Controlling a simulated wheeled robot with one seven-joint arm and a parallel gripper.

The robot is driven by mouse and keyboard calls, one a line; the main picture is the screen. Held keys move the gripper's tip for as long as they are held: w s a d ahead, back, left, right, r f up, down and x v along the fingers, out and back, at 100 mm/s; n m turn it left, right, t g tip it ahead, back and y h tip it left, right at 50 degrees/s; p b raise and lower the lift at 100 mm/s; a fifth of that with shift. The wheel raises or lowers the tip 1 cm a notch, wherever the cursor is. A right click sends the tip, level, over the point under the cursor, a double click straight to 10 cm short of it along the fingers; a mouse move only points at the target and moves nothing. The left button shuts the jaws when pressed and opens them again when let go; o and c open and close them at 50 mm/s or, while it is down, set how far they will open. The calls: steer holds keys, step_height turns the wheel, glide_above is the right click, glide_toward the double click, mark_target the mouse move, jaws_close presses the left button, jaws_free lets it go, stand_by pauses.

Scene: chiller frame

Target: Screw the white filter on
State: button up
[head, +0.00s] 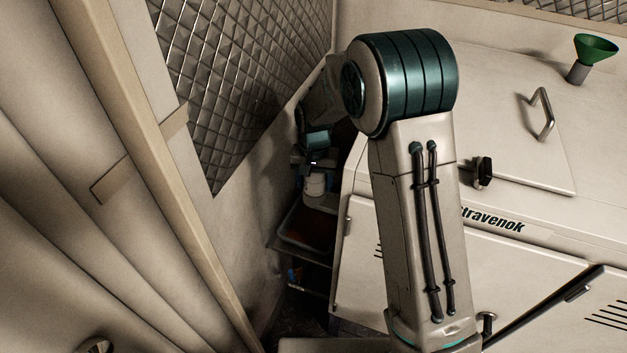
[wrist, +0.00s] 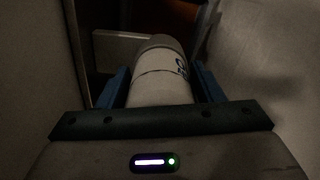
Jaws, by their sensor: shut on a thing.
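The white filter (wrist: 160,78) is a pale cylinder with blue markings on its side. In the wrist view it lies between the two blue fingers of my gripper (wrist: 162,88), which is shut on it. In the head view the filter (head: 316,184) shows small and pale below my gripper (head: 316,166), deep in the dark gap left of the chiller. Its far end is dim in the wrist view, and I cannot tell whether it touches a mount or thread.
The white chiller cabinet (head: 540,230) stands to the right, with a green funnel (head: 596,47) on top. A tray (head: 303,236) sits below the filter in the gap. A quilted metal wall (head: 235,75) bounds the gap on the left. Room around my gripper is narrow.

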steer(key=m, duration=0.5)
steer(key=shift+w, duration=0.1)
steer(key=o, duration=1.2)
steer(key=shift+w+d, duration=0.1)
steer(key=shift+a+r, duration=0.1)
steer(key=shift+a, duration=0.1)
